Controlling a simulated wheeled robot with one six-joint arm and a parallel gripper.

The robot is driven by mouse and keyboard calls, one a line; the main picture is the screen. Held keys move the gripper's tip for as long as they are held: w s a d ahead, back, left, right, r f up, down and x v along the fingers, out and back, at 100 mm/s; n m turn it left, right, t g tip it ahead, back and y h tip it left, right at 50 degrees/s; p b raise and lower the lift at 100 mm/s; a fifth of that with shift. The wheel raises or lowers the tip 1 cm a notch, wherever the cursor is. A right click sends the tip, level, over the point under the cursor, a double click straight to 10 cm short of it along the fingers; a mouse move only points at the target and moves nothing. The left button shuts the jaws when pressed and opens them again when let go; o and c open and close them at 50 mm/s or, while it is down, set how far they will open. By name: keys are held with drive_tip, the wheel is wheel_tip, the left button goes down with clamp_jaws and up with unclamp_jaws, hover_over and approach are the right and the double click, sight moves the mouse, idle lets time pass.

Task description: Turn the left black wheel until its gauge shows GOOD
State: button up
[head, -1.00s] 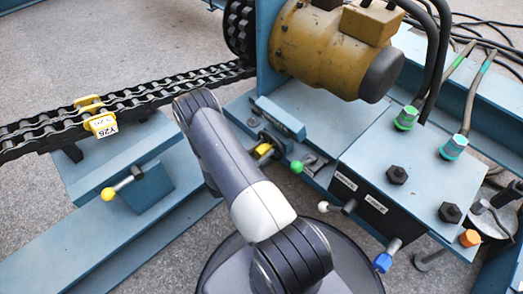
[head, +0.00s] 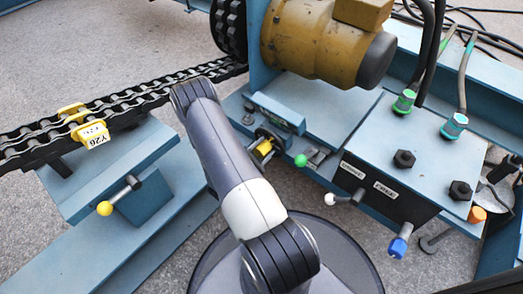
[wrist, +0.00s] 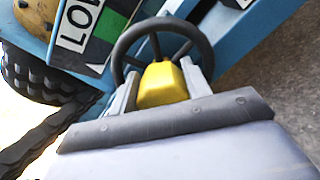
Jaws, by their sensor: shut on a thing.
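The black wheel (wrist: 203,45) has a spoked rim and a yellow hub block (wrist: 162,84). In the wrist view my gripper (wrist: 160,88) has its grey fingers on either side of that block and is shut on it. Up and left is a gauge plate with a white label (wrist: 80,24) reading LOW, beside a green patch; the picture cuts it off at the top. No GOOD shows.
A blue box (head: 425,150) with bolts, labelled knobs and hose fittings stands right of the wheel. A yellow-brown motor (head: 325,45) is behind it. A chain (head: 130,105) with a yellow Y26 tag (head: 93,135) runs left. A green knob (head: 300,160) is close by.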

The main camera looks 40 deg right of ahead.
drive_tip(key=shift+m, duration=0.6)
drive_tip(key=o, duration=1.4)
drive_tip(key=shift+c, duration=0.2)
drive_tip(key=s+a+p, duration=0.1)
drive_tip(key=a+p, duration=0.1)
drive_tip(key=a, duration=0.8)
drive_tip(key=shift+s+a, duration=0.25)
drive_tip(key=shift+a, duration=0.1)
drive_tip(key=shift+d, duration=0.1)
drive_tip(key=shift+w+d+b, duration=0.25)
drive_tip(key=shift+d+b, duration=0.15)
drive_tip(key=shift+d, duration=1.35)
drive_tip(key=shift+w+d+b, duration=0.2)
drive_tip(key=shift+d+b, duration=0.25)
drive_tip(key=shift+d, duration=1.35)
drive_tip(key=shift+w+d+b, duration=0.25)
drive_tip(key=shift+d+b, duration=0.15)
drive_tip(key=shift+d, duration=1.35)
